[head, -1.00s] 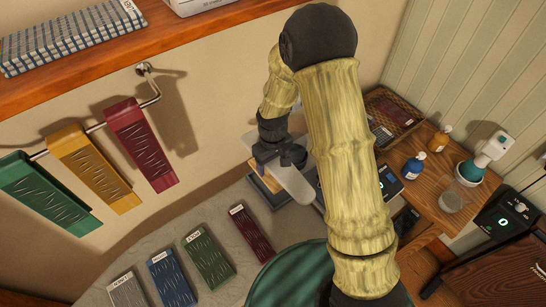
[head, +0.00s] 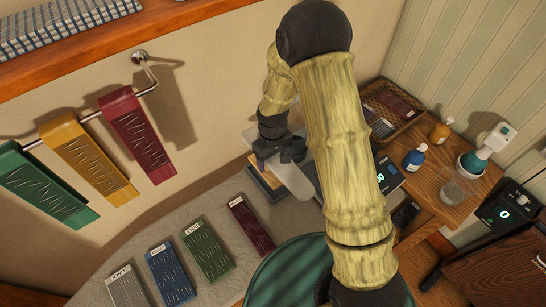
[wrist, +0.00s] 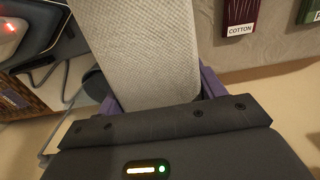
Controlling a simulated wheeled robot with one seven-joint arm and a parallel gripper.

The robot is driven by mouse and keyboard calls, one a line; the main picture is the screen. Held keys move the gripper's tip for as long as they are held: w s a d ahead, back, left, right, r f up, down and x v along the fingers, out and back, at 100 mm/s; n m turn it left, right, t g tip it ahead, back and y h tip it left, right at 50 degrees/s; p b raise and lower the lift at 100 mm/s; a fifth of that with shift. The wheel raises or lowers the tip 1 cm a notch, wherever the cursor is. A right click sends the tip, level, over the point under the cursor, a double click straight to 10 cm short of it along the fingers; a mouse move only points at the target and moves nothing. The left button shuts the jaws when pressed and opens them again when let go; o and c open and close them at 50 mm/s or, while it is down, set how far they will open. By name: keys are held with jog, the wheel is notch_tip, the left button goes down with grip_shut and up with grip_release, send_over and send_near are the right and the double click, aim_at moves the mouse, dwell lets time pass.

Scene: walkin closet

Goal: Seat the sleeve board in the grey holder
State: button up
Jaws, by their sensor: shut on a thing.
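The sleeve board is a long, light grey padded board with a rounded end (head: 297,178), partly hidden behind my arm in the head view. It fills the upper middle of the wrist view (wrist: 145,50). My gripper (head: 274,160) is shut on the board; its purple fingers stand on both sides of it in the wrist view (wrist: 163,90). A wood-coloured block with a grey-blue layer (head: 265,186) shows just below the board's near side; I cannot tell whether it belongs to the board. I cannot make out the grey holder for certain.
Several labelled fabric-coloured slabs, including a dark red one (head: 251,224), lie on the grey surface. Green, yellow and red pieces (head: 138,137) hang on a wall rail. A wooden side table (head: 432,195) at right holds bottles and a basket (head: 393,110). A green round top (head: 290,275) is in front.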

jog(key=shift+f+b, duration=2)
jog(key=shift+f, duration=0.95)
jog(key=shift+f, duration=0.1)
jog(key=o, duration=1.5)
jog(key=shift+c, duration=0.2)
notch_tip(320, 180, up, 17)
jog(key=shift+r+b, duration=0.2)
jog(key=shift+b, duration=1)
